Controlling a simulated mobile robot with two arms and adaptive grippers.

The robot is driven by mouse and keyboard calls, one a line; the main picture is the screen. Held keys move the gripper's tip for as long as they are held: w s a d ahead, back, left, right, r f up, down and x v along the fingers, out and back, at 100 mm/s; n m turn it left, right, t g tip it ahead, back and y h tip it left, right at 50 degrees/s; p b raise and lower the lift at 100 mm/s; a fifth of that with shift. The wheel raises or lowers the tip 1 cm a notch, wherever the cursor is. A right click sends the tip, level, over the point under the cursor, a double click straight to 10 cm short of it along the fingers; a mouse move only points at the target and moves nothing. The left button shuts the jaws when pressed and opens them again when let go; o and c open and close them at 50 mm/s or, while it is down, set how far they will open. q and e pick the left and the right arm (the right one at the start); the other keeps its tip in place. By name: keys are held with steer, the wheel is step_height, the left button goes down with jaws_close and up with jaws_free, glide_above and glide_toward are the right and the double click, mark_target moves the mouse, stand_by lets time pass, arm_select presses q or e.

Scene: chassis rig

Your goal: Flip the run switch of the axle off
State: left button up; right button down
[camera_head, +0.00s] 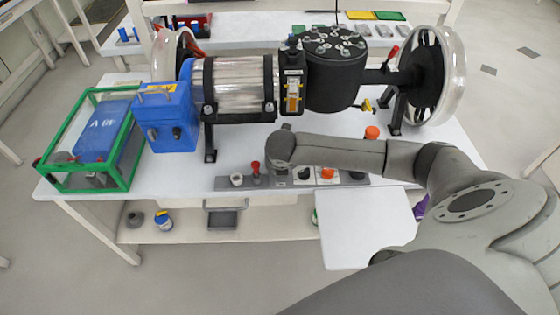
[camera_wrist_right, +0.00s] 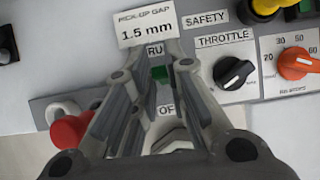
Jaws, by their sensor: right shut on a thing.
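The axle rig stands on the white table in the head view, with a silver drum (camera_head: 232,82), a black cylinder (camera_head: 334,75) and a wheel at each end. Along the front edge is its control panel (camera_head: 226,183). My right gripper (camera_wrist_right: 158,62) is over the panel, between labels reading "RU" and "OF", both partly covered. Its fingers are closed in around the run switch, which shows only as a small green patch (camera_wrist_right: 159,73). The switch's lever position is hidden by the fingers. In the head view my right wrist covers this spot. My left gripper is not in view.
A red knob (camera_wrist_right: 72,130) is close beside the fingers on the left. A black throttle knob (camera_wrist_right: 234,73) and an orange dial (camera_wrist_right: 297,63) are to the right. A blue box (camera_head: 166,118) and a green-framed case (camera_head: 92,137) stand at the left of the table.

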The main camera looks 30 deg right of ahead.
mark_target(281, 184)
steer(key=shift+s+a+t+h+p, duration=0.35)
steer(key=shift+s+t+h+p, duration=0.2)
steer(key=shift+t, duration=0.35)
steer(key=shift+s+a+f+t+h, duration=0.2)
steer(key=shift+t+h, duration=0.15)
steer(key=shift+t, duration=0.25)
steer(key=shift+s+a+f+t+h, duration=0.15)
steer(key=shift+t+h, duration=0.15)
steer(key=shift+t, duration=0.3)
steer(key=shift+s+t+h, duration=0.25)
steer(key=shift+t+h, duration=0.05)
steer(key=shift+t, duration=0.3)
steer(key=shift+s+a+f+t+h+b, duration=0.2)
steer(key=shift+t+h+b, duration=0.2)
steer(key=shift+t, duration=0.15)
steer(key=shift+s+a+f+t+h+b, duration=0.15)
steer(key=shift+t+h+b, duration=0.2)
steer(key=shift+t, duration=0.2)
steer(key=shift+d+r, duration=0.1)
steer(key=c, duration=1.4)
jaws_free()
steer(key=shift+c, duration=0.2)
